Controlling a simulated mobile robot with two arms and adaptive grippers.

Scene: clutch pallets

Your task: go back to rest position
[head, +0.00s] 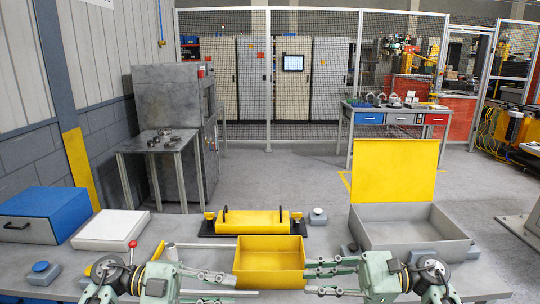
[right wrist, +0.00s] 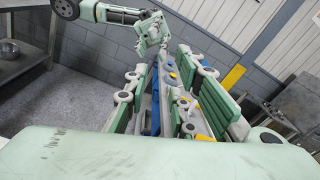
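My left gripper (head: 228,285) comes in from the left in the head view. Its two fingers point right and stand apart, with nothing seen between them. My right gripper (head: 312,277) points left from the right side, its fingers also apart. In the right wrist view the green finger pads of the right gripper (right wrist: 172,95) are spread, with no object held between them. The two grippers face each other low in the head view, beside a yellow bin (head: 270,270). I cannot tell whether either touches the bin.
Behind the bin lies a yellow tray with black handles (head: 252,217). A grey box with a raised yellow lid (head: 393,170) stands right. A blue box (head: 40,214) and a white box (head: 110,231) are left. A grey push-button (head: 317,217) sits right of the tray.

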